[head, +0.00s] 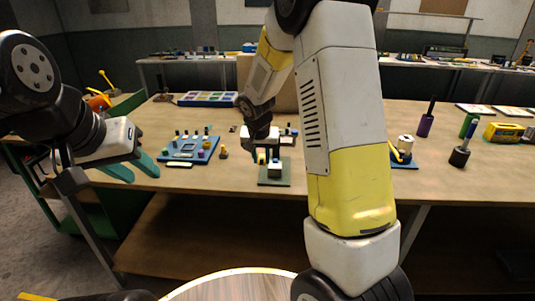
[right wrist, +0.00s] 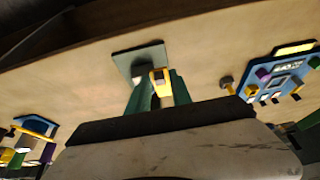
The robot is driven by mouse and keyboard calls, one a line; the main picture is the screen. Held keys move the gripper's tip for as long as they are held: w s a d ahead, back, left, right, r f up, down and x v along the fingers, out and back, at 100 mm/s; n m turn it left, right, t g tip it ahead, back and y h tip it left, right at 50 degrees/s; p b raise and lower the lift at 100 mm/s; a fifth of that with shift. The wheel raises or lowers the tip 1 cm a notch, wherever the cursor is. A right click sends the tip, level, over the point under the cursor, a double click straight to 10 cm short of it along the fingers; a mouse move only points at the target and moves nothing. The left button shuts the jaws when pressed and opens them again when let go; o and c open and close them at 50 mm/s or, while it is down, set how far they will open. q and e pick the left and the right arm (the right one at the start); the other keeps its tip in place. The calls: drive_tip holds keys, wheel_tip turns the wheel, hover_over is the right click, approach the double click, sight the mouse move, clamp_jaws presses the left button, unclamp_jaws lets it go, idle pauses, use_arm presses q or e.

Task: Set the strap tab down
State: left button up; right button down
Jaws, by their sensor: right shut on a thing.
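The strap tab, a small yellow piece (right wrist: 160,84), sits between the green fingers of my right gripper (right wrist: 160,92) in the right wrist view. My right gripper is shut on it. In the head view a bit of yellow (head: 262,157) shows at that gripper, beside a white block (head: 275,170) on the dark green plate (head: 275,183). The same plate (right wrist: 138,58) lies beyond the fingertips in the right wrist view. I cannot tell whether the tab touches it. My left gripper (head: 143,176) is open and empty, near the table's front left edge.
A blue board with pegs (head: 187,149) stands left of the plate, with a small yellow-brown knob (head: 223,152) between. A blue base with a white spool (head: 405,145) is to the right. Dark, purple and green handled tools (head: 460,157) stand further right.

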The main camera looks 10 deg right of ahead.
approach(275, 165)
drive_tip(key=shift+w+f, duration=0.85)
drive_tip(key=shift+w+d+f, duration=0.1)
drive_tip(key=shift+d+f, duration=0.05)
drive_tip(key=shift+f, duration=0.75)
drive_tip(key=shift+w+d+f, duration=0.1)
drive_tip(key=shift+f, duration=0.8)
drive_tip(key=shift+f, duration=0.2)
drive_tip(key=c, duration=1.1)
unclamp_jaws()
drive_tip(key=shift+c, duration=0.2)
